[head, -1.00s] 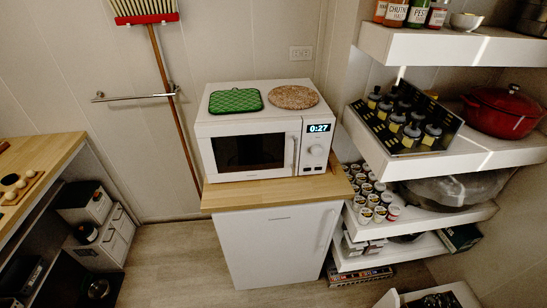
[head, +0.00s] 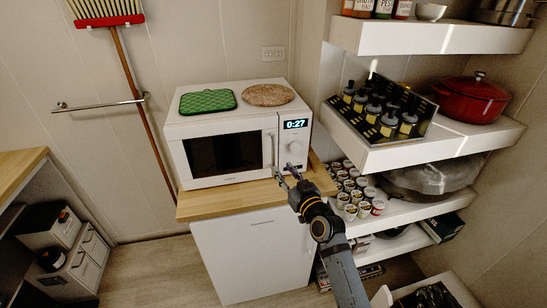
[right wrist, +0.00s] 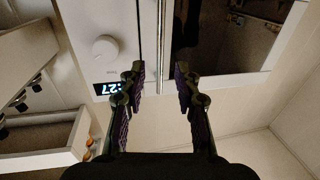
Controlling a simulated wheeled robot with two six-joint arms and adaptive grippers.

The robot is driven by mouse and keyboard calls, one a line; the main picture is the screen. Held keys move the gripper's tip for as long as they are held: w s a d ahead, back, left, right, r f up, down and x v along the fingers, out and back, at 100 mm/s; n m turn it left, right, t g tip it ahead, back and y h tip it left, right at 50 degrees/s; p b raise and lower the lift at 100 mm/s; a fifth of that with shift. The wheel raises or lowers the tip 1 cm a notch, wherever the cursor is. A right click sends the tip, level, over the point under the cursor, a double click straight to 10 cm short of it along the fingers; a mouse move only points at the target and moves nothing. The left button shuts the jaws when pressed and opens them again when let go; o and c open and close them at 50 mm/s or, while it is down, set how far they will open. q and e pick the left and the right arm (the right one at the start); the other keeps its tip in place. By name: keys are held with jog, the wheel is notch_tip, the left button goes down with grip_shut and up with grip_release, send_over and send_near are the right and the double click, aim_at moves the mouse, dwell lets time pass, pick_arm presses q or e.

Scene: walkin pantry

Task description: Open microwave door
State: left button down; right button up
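The white microwave (head: 218,105) stands on a wooden-topped white cabinet, its door (head: 222,155) shut and its display reading 0:27. The vertical door handle (head: 270,150) is near the door's right edge; in the right wrist view the handle (right wrist: 164,45) appears as a long bar. My right gripper (head: 285,172) is in front of the handle's lower end. In the right wrist view, the right gripper (right wrist: 160,78) is open, with one finger on each side of the handle's line and a gap around it; I see no contact. My left gripper is out of view.
A green mat (head: 208,101) and a round cork mat (head: 268,95) lie on the microwave. Right of it, shelves (head: 420,150) hold bottles, a red pot (head: 472,100) and several small cups. A broom hangs at left. The floor left of the cabinet is clear.

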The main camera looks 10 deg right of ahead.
aim_at(274, 158)
jog(key=w, duration=0.2)
jog(key=w+a, duration=0.1)
jog(key=w, duration=0.5)
jog(key=shift+w+a+p, duration=0.25)
jog(key=shift+a+p, duration=0.1)
jog(key=shift+p, duration=0.05)
grip_shut()
